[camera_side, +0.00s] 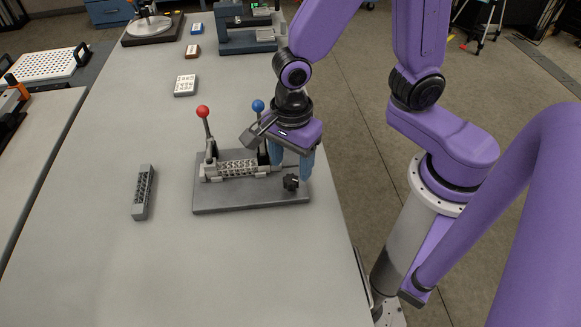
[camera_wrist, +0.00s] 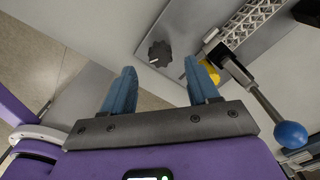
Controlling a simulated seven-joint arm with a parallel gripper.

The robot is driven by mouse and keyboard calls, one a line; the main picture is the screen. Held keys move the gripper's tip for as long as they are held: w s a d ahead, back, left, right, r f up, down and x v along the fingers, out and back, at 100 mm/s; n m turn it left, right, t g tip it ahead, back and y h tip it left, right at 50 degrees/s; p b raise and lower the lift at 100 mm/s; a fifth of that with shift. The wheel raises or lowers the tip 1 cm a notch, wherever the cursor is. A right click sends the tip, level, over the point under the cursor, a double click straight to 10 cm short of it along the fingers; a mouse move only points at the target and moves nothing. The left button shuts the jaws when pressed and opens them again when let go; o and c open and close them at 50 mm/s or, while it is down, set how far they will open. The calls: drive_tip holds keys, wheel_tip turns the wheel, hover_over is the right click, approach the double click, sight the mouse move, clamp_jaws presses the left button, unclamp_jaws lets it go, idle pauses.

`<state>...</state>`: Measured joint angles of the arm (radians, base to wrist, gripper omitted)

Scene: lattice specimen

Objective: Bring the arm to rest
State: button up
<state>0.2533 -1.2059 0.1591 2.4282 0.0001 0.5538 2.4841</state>
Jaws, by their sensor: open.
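My gripper (camera_side: 293,165) is over the right end of a grey test fixture (camera_side: 235,200), with its blue fingers pointing down. The fingers are apart, and in the wrist view my gripper (camera_wrist: 160,75) has nothing between its fingertips. A black knob (camera_side: 291,182) on the fixture plate is just below the fingers; it also shows beyond the fingertips in the wrist view (camera_wrist: 159,54). A lattice specimen (camera_side: 238,168) lies across the fixture, between a red-ball lever (camera_side: 203,112) and a blue-ball lever (camera_side: 258,106). Both levers stand roughly upright. The blue-ball lever is close beside my gripper.
A second lattice bar (camera_side: 143,192) lies on the table (camera_side: 90,260) left of the fixture. A white keypad-like box (camera_side: 185,85) and small blocks sit farther back. A machine (camera_side: 248,38) stands at the far end. The front of the table is clear.

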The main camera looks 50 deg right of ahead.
drive_tip(key=s+d+r+n, duration=0.4)
drive_tip(key=s+d+n, duration=0.1)
drive_tip(key=n, duration=0.9)
drive_tip(key=s+d+r+n, duration=0.4)
drive_tip(key=s+d+n, duration=0.1)
drive_tip(key=n, duration=1)
drive_tip(key=shift+d+n, duration=0.2)
drive_tip(key=shift+n, duration=0.1)
